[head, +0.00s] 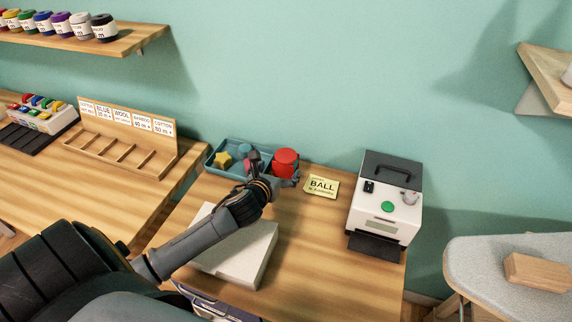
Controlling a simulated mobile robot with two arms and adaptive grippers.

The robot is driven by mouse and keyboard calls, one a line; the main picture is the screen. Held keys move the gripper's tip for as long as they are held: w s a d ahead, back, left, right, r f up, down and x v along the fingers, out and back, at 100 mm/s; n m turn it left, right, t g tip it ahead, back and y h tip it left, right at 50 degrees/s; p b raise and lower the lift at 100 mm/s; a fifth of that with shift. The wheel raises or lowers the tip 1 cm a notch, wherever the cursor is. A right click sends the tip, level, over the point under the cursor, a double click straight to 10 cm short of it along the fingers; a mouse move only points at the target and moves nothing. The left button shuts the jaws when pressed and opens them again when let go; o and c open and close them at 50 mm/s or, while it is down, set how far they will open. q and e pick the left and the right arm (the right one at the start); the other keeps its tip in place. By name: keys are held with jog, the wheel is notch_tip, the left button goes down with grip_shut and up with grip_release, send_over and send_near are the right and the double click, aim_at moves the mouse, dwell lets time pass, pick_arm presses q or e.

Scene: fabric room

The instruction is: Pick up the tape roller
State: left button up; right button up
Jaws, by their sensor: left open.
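My left gripper (275,170) reaches in from the lower left, over the front of a blue tray (211,162) on the wooden table. Its dark fingers are apart. One finger rises in front of the tray's middle, and the other is by a red round object (286,157) at the tray's right end. I cannot tell whether they touch it. I cannot clearly make out which object is the tape roller. My right gripper is not in view.
A yellow card reading BALL (321,187) lies right of the tray. A white and black machine (386,200) stands further right. A white flat box (243,250) lies below my arm. A wooden rack (120,150) stands on the left table. An ironing board (470,255) is at right.

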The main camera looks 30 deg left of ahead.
pick_arm(q)
jog(key=shift+x, duration=3.4)
jog(key=shift+s+f, duration=0.1)
jog(key=c, duration=1.4)
